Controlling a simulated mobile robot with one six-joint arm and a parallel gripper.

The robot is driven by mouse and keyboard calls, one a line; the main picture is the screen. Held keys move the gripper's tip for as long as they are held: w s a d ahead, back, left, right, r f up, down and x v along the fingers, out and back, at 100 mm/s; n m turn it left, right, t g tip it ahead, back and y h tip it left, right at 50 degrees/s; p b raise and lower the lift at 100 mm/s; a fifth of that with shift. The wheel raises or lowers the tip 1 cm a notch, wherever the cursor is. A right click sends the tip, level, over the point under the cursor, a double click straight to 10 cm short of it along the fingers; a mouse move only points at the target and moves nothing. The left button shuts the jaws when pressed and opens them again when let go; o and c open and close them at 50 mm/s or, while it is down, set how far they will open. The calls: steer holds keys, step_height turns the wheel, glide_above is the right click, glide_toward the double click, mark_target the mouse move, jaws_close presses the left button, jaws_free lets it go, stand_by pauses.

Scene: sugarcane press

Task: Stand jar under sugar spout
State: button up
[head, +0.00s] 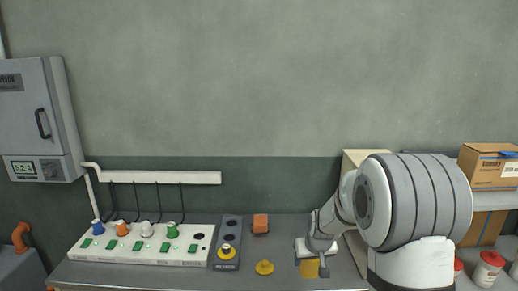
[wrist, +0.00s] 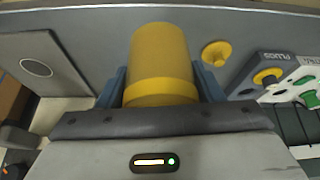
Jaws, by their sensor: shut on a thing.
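A plain yellow cylinder (wrist: 160,55) fills the space between the blue-grey fingers of my gripper (wrist: 162,88) in the wrist view. My gripper is shut on it. In the head view the cylinder shows as a yellow patch (head: 308,269) at my gripper (head: 318,262), low over the grey bench, partly covered by my fingers. I cannot tell whether it touches the bench. I see nothing that I can name surely as a jar or a sugar spout.
A white panel (head: 140,258) with coloured plugs stands left on the bench. Beside it are a dark plug block (head: 226,262), a yellow knob-shaped piece (head: 264,267) and an orange block (head: 260,223). Red-and-white tubs (head: 488,268) and cardboard boxes (head: 487,167) stand right.

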steer(key=s+f+b, duration=0.2)
steer(key=s+f, duration=0.2)
steer(key=f, duration=0.5)
steer(key=s+f+m+b, duration=0.1)
steer(key=s+f+b, duration=0.2)
steer(key=f, duration=0.6)
steer(key=shift+s+a+f, duration=0.15)
steer(key=shift+s+a, duration=0.05)
steer(key=shift+s, duration=0.3)
steer(key=shift+a, duration=0.2)
